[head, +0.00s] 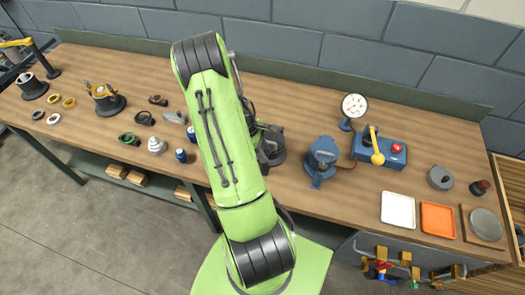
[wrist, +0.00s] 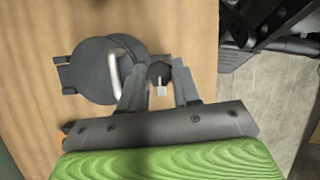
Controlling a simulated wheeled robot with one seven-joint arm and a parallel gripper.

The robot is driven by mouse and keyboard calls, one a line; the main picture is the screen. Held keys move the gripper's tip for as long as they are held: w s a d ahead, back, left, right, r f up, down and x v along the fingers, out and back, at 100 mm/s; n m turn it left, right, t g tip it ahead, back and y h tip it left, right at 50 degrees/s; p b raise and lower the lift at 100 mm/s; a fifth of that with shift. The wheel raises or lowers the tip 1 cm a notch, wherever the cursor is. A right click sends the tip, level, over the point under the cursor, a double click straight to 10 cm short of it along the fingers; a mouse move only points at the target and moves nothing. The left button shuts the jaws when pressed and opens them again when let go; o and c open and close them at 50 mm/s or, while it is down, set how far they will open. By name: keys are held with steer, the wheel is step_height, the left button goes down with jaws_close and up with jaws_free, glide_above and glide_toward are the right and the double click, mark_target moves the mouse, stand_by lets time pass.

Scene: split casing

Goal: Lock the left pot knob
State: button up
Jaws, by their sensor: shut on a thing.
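A dark grey round pot (wrist: 92,70) with a flat lid and a pale curved handle (wrist: 116,74) stands on the wooden bench in the wrist view. A small black knob (wrist: 159,70) sits at the pot's right side, with a light grey stub below it. My gripper (wrist: 158,82) has one finger on each side of the knob and is shut on it. In the head view the dark pot (head: 273,148) is partly hidden behind my green arm, and my fingertips and the knob are hidden. I cannot tell the knob's lock state.
A blue pot (head: 321,158) stands right of the dark pot, near a gauge (head: 354,106) and a blue box with a yellow lever (head: 377,150). White (head: 398,210) and orange (head: 438,219) trays lie farther right. Several small parts lie to the left.

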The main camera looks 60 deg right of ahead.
steer(key=m, duration=0.1)
steer(key=m+y+b, duration=0.1)
steer(key=m, duration=0.2)
steer(key=shift+d+m+y+b, duration=0.25)
steer(key=shift+m+y+b, duration=0.05)
steer(key=shift+m+y, duration=0.1)
steer(key=m+y+b, duration=0.1)
steer(key=m, duration=0.3)
steer(key=shift+d+t+y+b, duration=0.15)
steer(key=shift+t+y+b, duration=0.15)
steer(key=shift+y+b, duration=0.1)
steer(key=m+t+y+b, duration=0.1)
steer(key=m, duration=0.3)
steer(key=shift+s+m, duration=0.15)
steer(key=shift+m, duration=0.25)
steer(key=shift+m+t+y+b, duration=0.35)
steer(key=shift+m+t, duration=0.35)
steer(key=shift+m, duration=1.1)
steer(key=shift+s, duration=0.1)
steer(key=o, duration=1.1)
steer(key=shift+c, duration=0.2)
steer(key=shift+d+r, duration=0.1)
